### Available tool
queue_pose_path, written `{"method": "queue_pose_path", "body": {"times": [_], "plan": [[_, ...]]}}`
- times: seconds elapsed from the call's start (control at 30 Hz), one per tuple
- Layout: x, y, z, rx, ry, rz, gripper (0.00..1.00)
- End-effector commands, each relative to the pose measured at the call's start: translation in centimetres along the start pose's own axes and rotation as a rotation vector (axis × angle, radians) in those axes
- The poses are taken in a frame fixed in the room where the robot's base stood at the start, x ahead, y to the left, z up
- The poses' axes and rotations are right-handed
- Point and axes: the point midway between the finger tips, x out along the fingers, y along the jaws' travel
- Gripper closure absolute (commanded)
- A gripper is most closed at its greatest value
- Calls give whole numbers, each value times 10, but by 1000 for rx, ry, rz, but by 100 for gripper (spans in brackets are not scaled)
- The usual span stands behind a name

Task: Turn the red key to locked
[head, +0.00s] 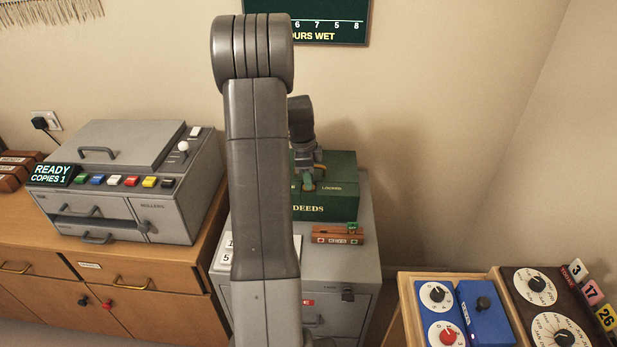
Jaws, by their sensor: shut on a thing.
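A dark green box marked "DEEDS" (325,208) stands on the grey cabinet, partly hidden behind my arm. A word that looks like "LOCKED" is on its front, right of the key. My gripper (308,179) reaches down to the box's front and is shut on the red key (308,187). Only a little of the key shows between the fingers, so I cannot tell which way it is turned. The lettering left of the key is mostly hidden by my arm.
A grey copier (135,180) stands on the wooden sideboard at left. Dial panels (440,310) are at lower right. The wall is close behind.

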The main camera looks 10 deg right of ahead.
Motion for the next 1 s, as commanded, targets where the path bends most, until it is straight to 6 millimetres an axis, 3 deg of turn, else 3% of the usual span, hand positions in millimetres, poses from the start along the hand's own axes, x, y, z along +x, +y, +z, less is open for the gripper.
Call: {"method": "queue_pose_path", "body": {"times": [0.17, 0.5, 0.83, 1.0], "plan": [[0, 0, 0, 12, 0, 1, 91], [0, 0, -1, 293, 1, 36, 91], [-1, 0, -1, 311, 1, 38, 91], [-12, -1, -2, 310, 0, 35, 91]]}}
